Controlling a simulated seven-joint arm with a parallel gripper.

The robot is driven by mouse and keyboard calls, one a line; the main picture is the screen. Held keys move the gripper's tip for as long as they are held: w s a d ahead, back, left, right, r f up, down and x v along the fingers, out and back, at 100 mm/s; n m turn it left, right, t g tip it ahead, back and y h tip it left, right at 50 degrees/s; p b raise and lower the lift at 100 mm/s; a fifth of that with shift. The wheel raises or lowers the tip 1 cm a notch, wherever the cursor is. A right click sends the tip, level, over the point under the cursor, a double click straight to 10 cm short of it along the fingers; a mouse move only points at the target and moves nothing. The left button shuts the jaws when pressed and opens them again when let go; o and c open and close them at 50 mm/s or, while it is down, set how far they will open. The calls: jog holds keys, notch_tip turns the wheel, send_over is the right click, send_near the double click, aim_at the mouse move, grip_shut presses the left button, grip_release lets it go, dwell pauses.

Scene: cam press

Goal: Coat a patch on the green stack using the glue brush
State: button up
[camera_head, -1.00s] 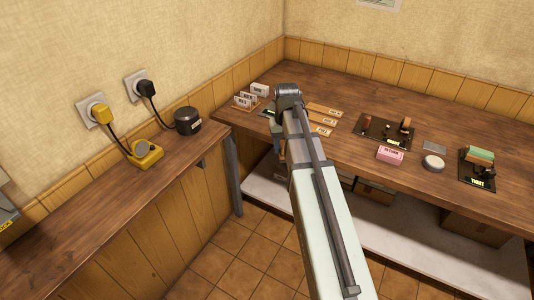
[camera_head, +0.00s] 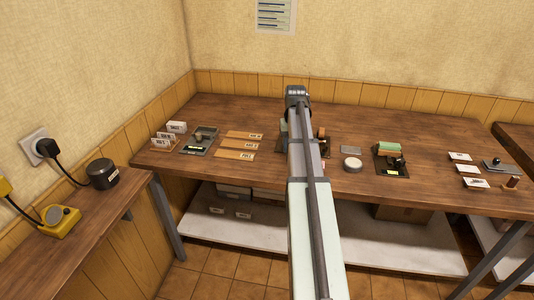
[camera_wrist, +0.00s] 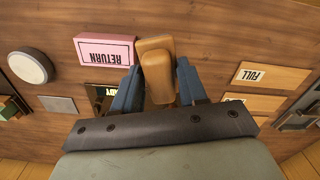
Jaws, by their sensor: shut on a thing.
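The green stack (camera_head: 387,148) sits on a dark tray (camera_head: 391,168) right of the middle of the head view. My gripper (camera_wrist: 157,88) is shut on a tan, wood-coloured piece (camera_wrist: 157,68) between its blue-grey fingers. I cannot tell if this is the glue brush; no bristles show and its lower part is hidden. The gripper hangs over the bench beside the pink RETURN block (camera_wrist: 106,50), well left of the green stack. A dark green corner at the wrist view's left edge may be the stack.
A round white disc (camera_head: 352,164) and a flat grey plate (camera_head: 351,149) lie left of the stack. Several tan strips (camera_head: 239,145) lie left of my arm. A brown upright piece (camera_head: 321,132) shows beside it. A black pot (camera_head: 102,173) stands on the left ledge. Bench behind the stack is clear.

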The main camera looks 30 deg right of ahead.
jog(key=s+d+r+m, duration=0.1)
jog(key=s+d, duration=0.5)
jog(key=d, duration=0.4)
jog(key=s+d+r+m, duration=0.1)
jog(key=s+d+m, duration=0.1)
jog(key=s+d, duration=0.5)
jog(key=d, duration=0.4)
jog(key=shift+d+r, duration=0.3)
jog(key=shift+r, duration=0.1)
jog(key=shift+s+f, duration=0.1)
jog(key=shift+f, duration=2.75)
jog(key=shift+f, duration=0.55)
notch_tip(320, 180, up, 7)
